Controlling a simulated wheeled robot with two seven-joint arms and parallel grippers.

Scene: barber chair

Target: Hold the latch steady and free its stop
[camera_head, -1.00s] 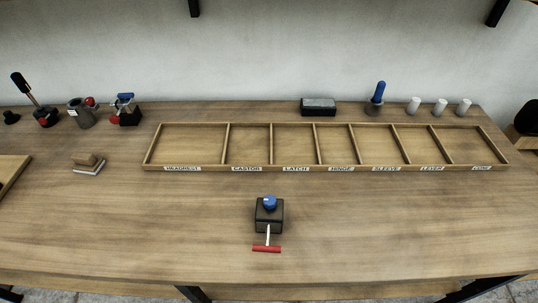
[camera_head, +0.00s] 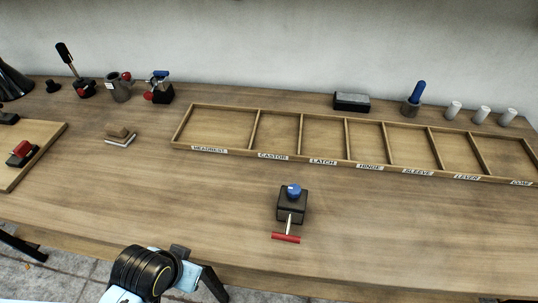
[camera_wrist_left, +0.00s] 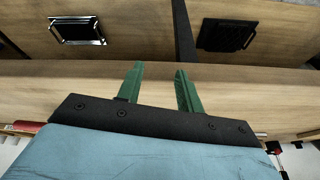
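The latch (camera_head: 292,209) is a black block with a blue knob (camera_head: 294,191) on top. It stands on the bare front middle of the bench in the head view. A metal rod with a red crossbar (camera_head: 286,238) sticks out of it towards the front edge. My left gripper (camera_wrist_left: 160,75) shows in the left wrist view with two green fingers apart and nothing between them. It faces a wooden front with dark fittings. In the head view part of my left arm is at the bottom, below the bench edge, left of the latch. My right gripper is not in view.
A labelled wooden tray (camera_head: 222,150) with several empty compartments lies behind the latch. Small tools and white cylinders (camera_head: 453,111) stand along the back. Bench around the latch is clear.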

